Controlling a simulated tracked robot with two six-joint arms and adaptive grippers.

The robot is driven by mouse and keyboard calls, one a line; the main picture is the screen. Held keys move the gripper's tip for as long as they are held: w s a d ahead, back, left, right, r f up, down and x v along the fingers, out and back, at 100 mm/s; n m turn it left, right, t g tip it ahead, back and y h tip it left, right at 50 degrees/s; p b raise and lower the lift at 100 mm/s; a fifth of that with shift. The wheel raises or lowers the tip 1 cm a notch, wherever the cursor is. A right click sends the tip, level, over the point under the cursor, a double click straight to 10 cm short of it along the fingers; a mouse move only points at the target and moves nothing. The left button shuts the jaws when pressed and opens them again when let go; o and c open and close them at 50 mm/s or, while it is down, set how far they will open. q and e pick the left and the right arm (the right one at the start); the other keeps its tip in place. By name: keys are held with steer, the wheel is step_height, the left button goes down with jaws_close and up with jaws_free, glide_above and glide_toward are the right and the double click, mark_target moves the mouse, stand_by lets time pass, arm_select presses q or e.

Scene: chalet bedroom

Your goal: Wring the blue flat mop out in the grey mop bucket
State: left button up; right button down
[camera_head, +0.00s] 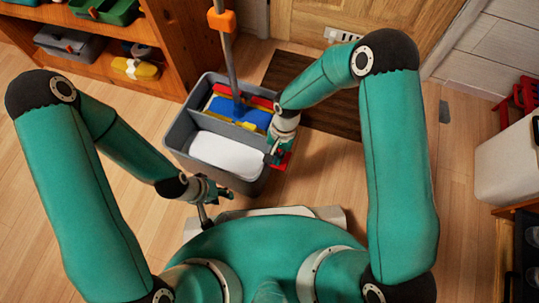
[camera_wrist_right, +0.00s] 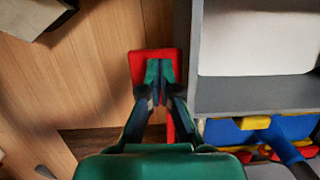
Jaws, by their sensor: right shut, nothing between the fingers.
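The grey mop bucket (camera_head: 178,128) stands on the floor in front of me. The blue flat mop (camera_head: 251,115) has its head in the far compartment, among red and yellow parts; its grey handle rises upright, with an orange piece on it. The near compartment holds a white surface. My right gripper (camera_head: 274,154) is shut and empty at the bucket's right side, over a red lever pad (camera_wrist_right: 150,60); I cannot tell whether it touches the pad. The mop's blue part also shows in the right wrist view (camera_wrist_right: 293,152). My left gripper (camera_head: 220,191) is by the bucket's near edge; its finger opening is unclear.
A wooden shelf (camera_head: 175,50) with bins and a yellow item stands at the back left. A dark mat (camera_head: 330,110) lies before the door behind the bucket. A white box-shaped piece (camera_head: 505,160) and a red object (camera_head: 520,95) are at the right.

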steer(key=shift+s+f, duration=0.15)
steer(key=shift+f, duration=0.45)
steer(key=shift+r, duration=0.35)
steer(key=p+v, duration=0.3)
steer(key=v, duration=0.1)
steer(key=shift+s+a+r, duration=0.15)
steer(key=shift+s+a, duration=0.1)
steer(key=s+a+r+p, duration=0.3)
steer(key=s+r, duration=0.3)
steer(key=r, duration=0.1)
steer(key=shift+s+p, duration=0.2)
steer(key=shift+p, duration=0.2)
steer(key=shift+a, duration=0.15)
